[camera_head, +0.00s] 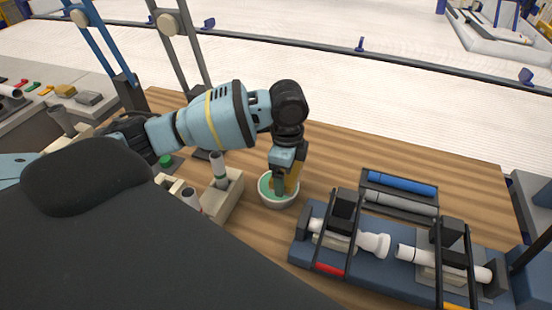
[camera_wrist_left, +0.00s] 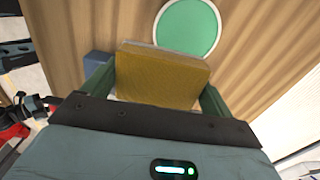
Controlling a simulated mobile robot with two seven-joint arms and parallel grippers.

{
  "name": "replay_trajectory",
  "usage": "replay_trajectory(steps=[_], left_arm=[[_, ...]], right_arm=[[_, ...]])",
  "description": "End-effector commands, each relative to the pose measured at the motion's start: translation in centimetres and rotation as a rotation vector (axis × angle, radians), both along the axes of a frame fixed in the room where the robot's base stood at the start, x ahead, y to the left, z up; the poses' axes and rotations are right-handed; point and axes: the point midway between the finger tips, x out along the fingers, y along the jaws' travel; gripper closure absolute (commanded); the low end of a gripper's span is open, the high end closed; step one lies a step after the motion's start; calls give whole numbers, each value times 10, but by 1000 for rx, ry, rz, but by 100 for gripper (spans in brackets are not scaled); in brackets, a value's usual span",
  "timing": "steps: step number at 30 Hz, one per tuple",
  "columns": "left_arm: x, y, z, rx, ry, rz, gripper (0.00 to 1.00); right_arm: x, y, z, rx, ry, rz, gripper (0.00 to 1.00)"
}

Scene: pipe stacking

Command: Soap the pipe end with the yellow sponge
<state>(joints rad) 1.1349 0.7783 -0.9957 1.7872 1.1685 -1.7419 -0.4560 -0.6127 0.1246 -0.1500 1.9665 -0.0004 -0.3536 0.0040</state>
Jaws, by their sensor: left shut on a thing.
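My left gripper (camera_head: 284,188) points down at the white bowl (camera_head: 279,204) with green contents. It is shut on the yellow sponge (camera_head: 293,178). In the left wrist view the sponge (camera_wrist_left: 163,77) sits between the two fingers, in front of the green-filled bowl (camera_wrist_left: 187,28). I cannot tell whether the sponge touches the green. Two white pipes lie on the blue fixture at the right: one with a flared end (camera_head: 374,243) and one with a plain end (camera_head: 410,252). Their facing ends are apart. My right gripper is not in view.
Dark frames with upright blocks stand around the pipes on the blue fixture (camera_head: 390,285). A tray with a blue cylinder (camera_head: 402,184) and a grey one (camera_head: 400,204) lies behind it. Beige holders with upright pipes (camera_head: 219,170) stand left of the bowl. Bare wood (camera_head: 350,150) lies behind the bowl.

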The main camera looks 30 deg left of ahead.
Motion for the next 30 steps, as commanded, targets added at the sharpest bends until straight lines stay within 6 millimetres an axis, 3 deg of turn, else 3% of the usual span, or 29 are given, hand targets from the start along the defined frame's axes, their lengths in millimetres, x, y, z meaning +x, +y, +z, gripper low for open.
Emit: replay_trajectory(steps=[9,15,21,30], left_arm=[[20,24,-2,7,-8,-483,32],[27,36,-6,12,-5,-711,32],[30,41,-9,13,-3,-811,32],[30,41,-12,12,-1,-822,32]], right_arm=[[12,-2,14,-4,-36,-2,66],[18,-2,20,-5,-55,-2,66],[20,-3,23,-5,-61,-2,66],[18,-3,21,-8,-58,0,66]])
